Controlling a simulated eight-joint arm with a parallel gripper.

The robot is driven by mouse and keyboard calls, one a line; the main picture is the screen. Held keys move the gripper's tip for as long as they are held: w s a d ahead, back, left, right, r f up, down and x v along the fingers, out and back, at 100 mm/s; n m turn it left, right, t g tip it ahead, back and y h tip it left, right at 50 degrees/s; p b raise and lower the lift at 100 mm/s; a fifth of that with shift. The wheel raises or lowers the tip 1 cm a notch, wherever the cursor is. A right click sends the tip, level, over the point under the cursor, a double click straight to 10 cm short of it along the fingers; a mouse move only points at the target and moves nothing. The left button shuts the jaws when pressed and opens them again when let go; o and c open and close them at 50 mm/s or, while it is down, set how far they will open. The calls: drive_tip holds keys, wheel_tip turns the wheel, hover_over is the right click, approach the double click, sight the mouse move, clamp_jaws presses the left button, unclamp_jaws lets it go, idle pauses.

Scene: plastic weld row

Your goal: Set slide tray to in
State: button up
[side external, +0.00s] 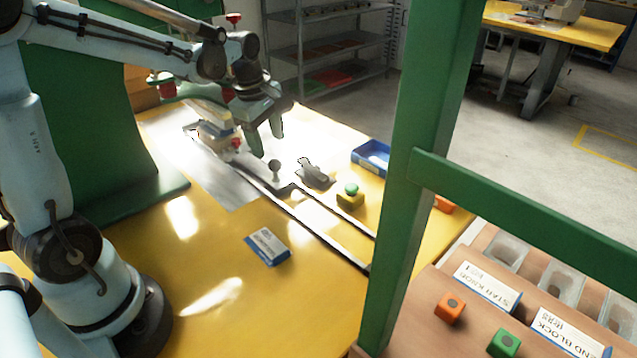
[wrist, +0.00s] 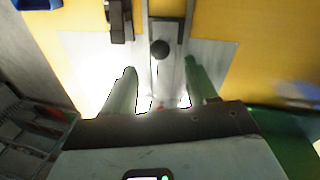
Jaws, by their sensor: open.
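The slide tray (side external: 262,178) is a pale metal plate on a track with two dark rails running across the yellow table. A dark round knob (side external: 274,164) stands upright near its front end. In the wrist view the knob (wrist: 159,48) is at upper centre, on the pale slide strip (wrist: 168,78). My gripper (side external: 266,143) is open and empty, with green fingers pointing down, above and just behind the knob. In the wrist view the fingers of my gripper (wrist: 159,68) lie either side of the strip. I cannot tell whether they touch anything.
A dark toggle clamp (side external: 314,173) sits beside the rail. A green post (side external: 407,190) stands in front.

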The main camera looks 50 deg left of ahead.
sight(273, 160)
drive_tip(key=f, duration=0.3)
drive_tip(key=w+f, duration=0.1)
drive_tip(key=f, duration=0.2)
drive_tip(key=shift+w+a+f, duration=0.1)
drive_tip(key=shift+a+f, duration=0.05)
clamp_jaws()
